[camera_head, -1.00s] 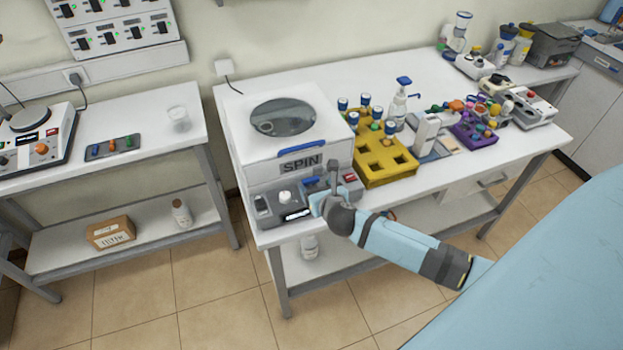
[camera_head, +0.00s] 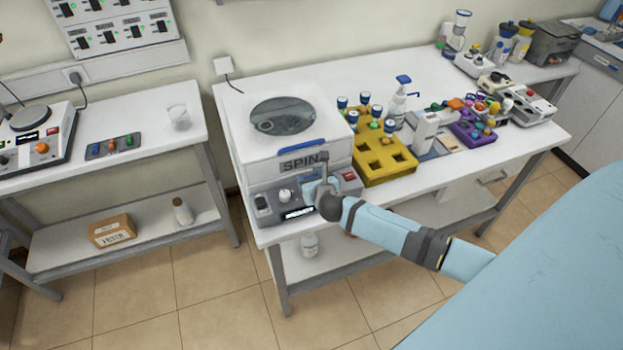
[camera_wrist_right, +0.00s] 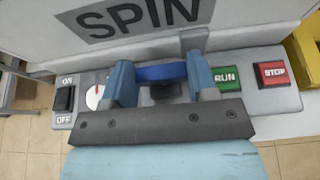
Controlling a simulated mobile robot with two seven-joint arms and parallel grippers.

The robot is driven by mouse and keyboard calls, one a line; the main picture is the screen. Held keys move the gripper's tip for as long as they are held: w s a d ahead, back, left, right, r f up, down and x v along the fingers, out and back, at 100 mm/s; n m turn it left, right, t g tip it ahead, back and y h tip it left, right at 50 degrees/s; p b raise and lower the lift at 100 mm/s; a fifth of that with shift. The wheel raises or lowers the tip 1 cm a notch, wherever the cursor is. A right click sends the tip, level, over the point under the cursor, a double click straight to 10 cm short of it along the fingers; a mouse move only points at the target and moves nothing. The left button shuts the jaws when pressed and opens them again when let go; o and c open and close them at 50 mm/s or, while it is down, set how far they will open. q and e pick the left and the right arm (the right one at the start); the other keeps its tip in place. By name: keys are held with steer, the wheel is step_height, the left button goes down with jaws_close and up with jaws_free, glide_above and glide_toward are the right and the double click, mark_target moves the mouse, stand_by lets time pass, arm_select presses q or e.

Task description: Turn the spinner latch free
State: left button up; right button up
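The spinner is a white and grey machine marked SPIN (camera_head: 258,165) with a round window in its lid, at the left end of the long bench. Its blue latch (camera_wrist_right: 160,73) shows in the right wrist view at the front panel, below the SPIN label. My right gripper (camera_head: 313,187) is at this panel; its two light-blue fingers also show in the wrist view (camera_wrist_right: 162,82). The fingers stand apart on either side of the latch, whose ends reach close to both. I cannot tell whether they grip it. In the head view the gripper largely hides the latch. My left gripper is not in view.
Beside the latch are an on/off switch (camera_wrist_right: 65,98), a white knob (camera_wrist_right: 95,96), a green RUN button (camera_wrist_right: 226,79) and a red STOP button (camera_wrist_right: 272,74). A yellow rack (camera_head: 372,175) with blue-capped vials stands right of the spinner. The floor in front is clear.

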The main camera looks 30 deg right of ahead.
steer(key=shift+d+n+y, duration=0.1)
steer(key=shift+n+y, duration=0.2)
steer(key=shift+n, duration=0.1)
steer(key=n+y, duration=0.1)
steer(key=y, duration=0.1)
steer(key=n+y, duration=0.1)
steer(key=n, duration=0.1)
steer(key=n+y, duration=0.1)
steer(key=y, duration=0.1)
steer(key=shift+d+n+y, duration=0.3)
steer(key=n+y, duration=0.1)
steer(key=y, duration=0.1)
steer(key=n+g+y, duration=0.1)
steer(key=n+y, duration=0.1)
steer(key=shift+w+d+n+g, duration=0.1)
steer(key=shift+n+g, duration=0.2)
steer(key=shift+f+n+g+y+b, duration=0.1)
steer(key=shift+n+g+y+b, duration=0.45)
steer(key=shift+n+g+y, duration=0.4)
steer(key=shift+w+n+g+y+b, duration=0.1)
steer(key=shift+n+g+y+b, duration=0.5)
steer(key=shift+n, duration=0.35)
steer(key=shift+d+n+g+y, duration=0.1)
steer(key=shift+n+g+y, duration=0.15)
steer(key=shift+n, duration=0.05)
